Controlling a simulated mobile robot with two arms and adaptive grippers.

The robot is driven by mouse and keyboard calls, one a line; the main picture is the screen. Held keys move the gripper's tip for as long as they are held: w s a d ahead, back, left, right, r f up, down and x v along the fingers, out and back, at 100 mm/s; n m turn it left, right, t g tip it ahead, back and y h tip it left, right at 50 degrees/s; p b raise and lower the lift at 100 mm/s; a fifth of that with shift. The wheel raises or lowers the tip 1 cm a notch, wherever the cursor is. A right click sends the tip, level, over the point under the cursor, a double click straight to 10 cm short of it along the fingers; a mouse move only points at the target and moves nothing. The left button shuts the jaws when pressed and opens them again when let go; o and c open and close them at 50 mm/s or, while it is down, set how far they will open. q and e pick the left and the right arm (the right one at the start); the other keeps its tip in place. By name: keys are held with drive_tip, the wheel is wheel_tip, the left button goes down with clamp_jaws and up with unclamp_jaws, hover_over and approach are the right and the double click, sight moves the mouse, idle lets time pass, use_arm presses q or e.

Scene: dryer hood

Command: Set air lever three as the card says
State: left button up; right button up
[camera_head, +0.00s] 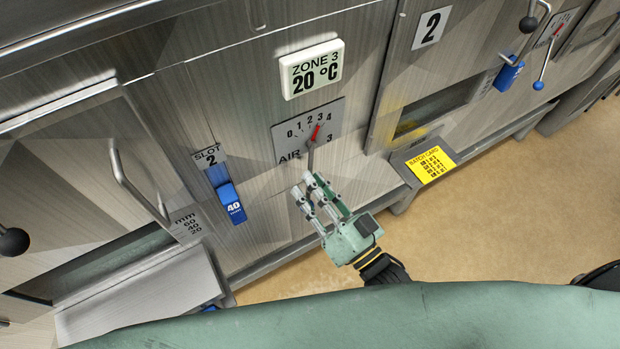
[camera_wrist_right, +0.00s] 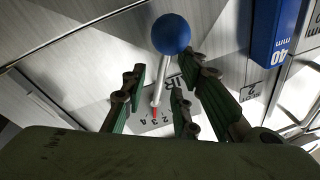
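The air lever three dial plate (camera_head: 287,140), marked 0 to 4, is under the "ZONE 3 20 °C" sign (camera_head: 312,69). Its red pointer (camera_head: 316,132) leans up and right, near the 3; I cannot tell exactly. The lever rod (camera_head: 310,157) runs down toward my right gripper (camera_head: 312,188). In the right wrist view, the blue ball knob (camera_wrist_right: 171,34) and rod (camera_wrist_right: 161,80) show between the spread fingers of my right gripper (camera_wrist_right: 163,72), with no clear grip on them. The yellow batch card (camera_head: 431,165) is at right; its lines are too small to read. My left gripper is out of view.
A blue slot 2 slider (camera_head: 231,203) marked 40 is left of the dial. A door handle (camera_head: 135,186) juts out farther left. Another lever with a blue ball (camera_head: 538,86) is at upper right. Open floor (camera_head: 490,235) lies in front of the machine.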

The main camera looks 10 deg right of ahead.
drive_tip(key=v, duration=1)
drive_tip(key=shift+d, duration=0.1)
drive_tip(key=s+d+f+g+h+b, duration=0.1)
drive_tip(key=d+f+g+h, duration=0.25)
drive_tip(key=f, duration=1.25)
drive_tip(key=s+d+f+g+h+b, duration=0.1)
drive_tip(key=s+d+f+g+h, duration=0.2)
drive_tip(key=f, duration=1.3)
drive_tip(key=s+d+f+n+g+h+b, duration=0.1)
drive_tip(key=s+f+g, duration=0.4)
drive_tip(key=s+f, duration=0.5)
drive_tip(key=s+d+f+n+g+h+b, duration=0.1)
drive_tip(key=s+d+f+g, duration=0.3)
drive_tip(key=s+f, duration=0.6)
drive_tip(key=shift+s+f+g, duration=0.3)
drive_tip(key=shift+f+g, duration=0.4)
drive_tip(key=shift+g, duration=0.05)
drive_tip(key=shift+d, duration=0.1)
